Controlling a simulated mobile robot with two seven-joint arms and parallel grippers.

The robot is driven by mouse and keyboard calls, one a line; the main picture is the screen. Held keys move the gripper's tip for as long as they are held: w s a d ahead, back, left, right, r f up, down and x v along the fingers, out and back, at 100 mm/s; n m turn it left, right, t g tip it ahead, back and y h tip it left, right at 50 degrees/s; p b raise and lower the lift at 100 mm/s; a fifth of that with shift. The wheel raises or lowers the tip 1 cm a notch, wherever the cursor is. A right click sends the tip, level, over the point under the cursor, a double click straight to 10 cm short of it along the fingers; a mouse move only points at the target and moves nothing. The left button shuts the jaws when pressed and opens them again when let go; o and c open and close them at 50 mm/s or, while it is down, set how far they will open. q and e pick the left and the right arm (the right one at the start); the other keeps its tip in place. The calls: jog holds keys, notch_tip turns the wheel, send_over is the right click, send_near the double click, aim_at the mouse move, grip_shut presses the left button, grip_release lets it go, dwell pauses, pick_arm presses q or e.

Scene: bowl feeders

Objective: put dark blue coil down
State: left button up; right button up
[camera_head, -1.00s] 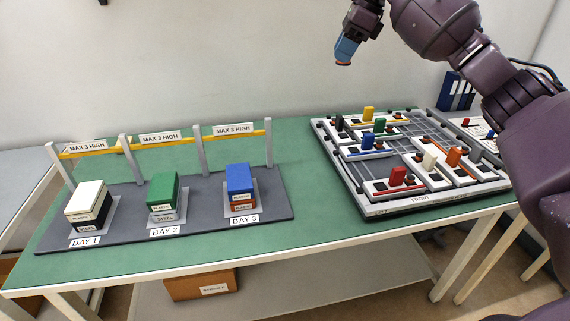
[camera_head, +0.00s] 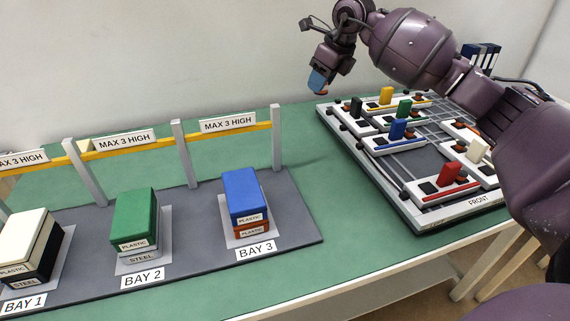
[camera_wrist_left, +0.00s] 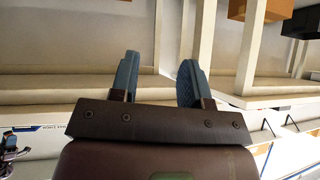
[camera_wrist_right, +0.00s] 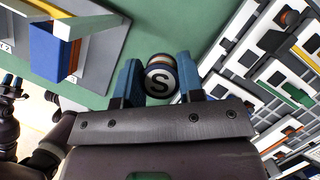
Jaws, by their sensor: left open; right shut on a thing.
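My right gripper (camera_head: 318,82) hangs above the green table, between the bay 3 stack and the board's back left corner.
A grey bay base (camera_head: 300,238) carries stacked blocks: white on black (camera_head: 30,235), green (camera_head: 134,215), blue (camera_head: 241,193). Posts and a yellow bar (camera_head: 155,146) stand behind them. The board (camera_head: 412,212) with several coloured pieces is at right. Green table (camera_head: 335,180) between is bare.

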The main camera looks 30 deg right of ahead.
jog(key=shift+w+f, duration=0.1)
jog(key=shift+f, duration=0.8)
jog(key=b, duration=0.2)
send_over(310, 158)
jog(key=s, duration=0.1)
jog(key=f, duration=1.2)
jog(key=shift+s+d+f, duration=0.1)
jog(key=shift+d+f, duration=0.2)
jog(key=shift+f, duration=0.4)
notch_tip(310, 158, down, 6)
jog(key=shift+r+b, duration=0.25)
jog(key=shift+b, duration=0.4)
jog(key=shift+f, duration=0.1)
